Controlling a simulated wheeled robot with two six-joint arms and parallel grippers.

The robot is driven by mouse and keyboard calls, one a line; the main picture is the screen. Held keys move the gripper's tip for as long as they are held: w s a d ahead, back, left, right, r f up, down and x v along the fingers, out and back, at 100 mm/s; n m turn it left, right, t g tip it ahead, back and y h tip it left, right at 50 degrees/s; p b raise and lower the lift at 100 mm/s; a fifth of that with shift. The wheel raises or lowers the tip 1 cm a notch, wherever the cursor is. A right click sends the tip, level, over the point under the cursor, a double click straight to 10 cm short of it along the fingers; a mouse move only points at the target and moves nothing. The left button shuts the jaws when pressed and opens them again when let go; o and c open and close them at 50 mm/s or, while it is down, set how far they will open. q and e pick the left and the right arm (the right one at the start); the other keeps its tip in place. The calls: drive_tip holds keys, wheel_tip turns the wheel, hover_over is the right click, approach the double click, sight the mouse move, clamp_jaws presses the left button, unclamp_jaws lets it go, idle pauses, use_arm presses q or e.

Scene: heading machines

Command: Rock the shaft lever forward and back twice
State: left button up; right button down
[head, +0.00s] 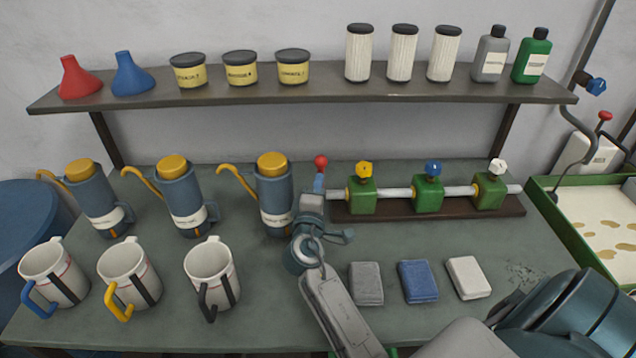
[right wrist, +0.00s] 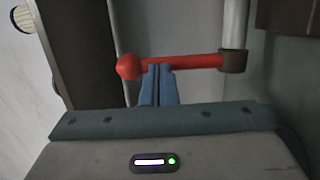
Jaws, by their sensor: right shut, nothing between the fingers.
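The shaft lever is a red arm with a ball knob (head: 320,161), at the left end of the grey horizontal shaft (head: 398,192) in the head view. In the right wrist view the red lever (right wrist: 190,62) runs sideways from its ball to a brown collar (right wrist: 232,62) on the shaft. My right gripper (head: 319,182) is just below the knob in the head view, its fingers shut and empty. In the right wrist view its fingertips (right wrist: 158,68) meet the lever's edge beside the ball; I cannot tell whether they touch. My left gripper is not in view.
Green valve blocks (head: 428,193) carry the shaft on a brown base (head: 440,210). A blue-grey flask (head: 274,195) stands close left of my gripper. White mugs (head: 211,272) stand at front left; folded cloths (head: 418,281) lie at front right. A shelf (head: 300,93) spans the back.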

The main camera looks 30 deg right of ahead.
drive_tip(key=w+p, duration=0.1)
drive_tip(key=p, duration=0.1)
drive_tip(key=w+d+r+g+y+p, duration=0.1)
drive_tip(key=p, duration=0.1)
drive_tip(key=shift+d+p, duration=0.1)
drive_tip(key=shift+p, duration=0.25)
idle(0.5)
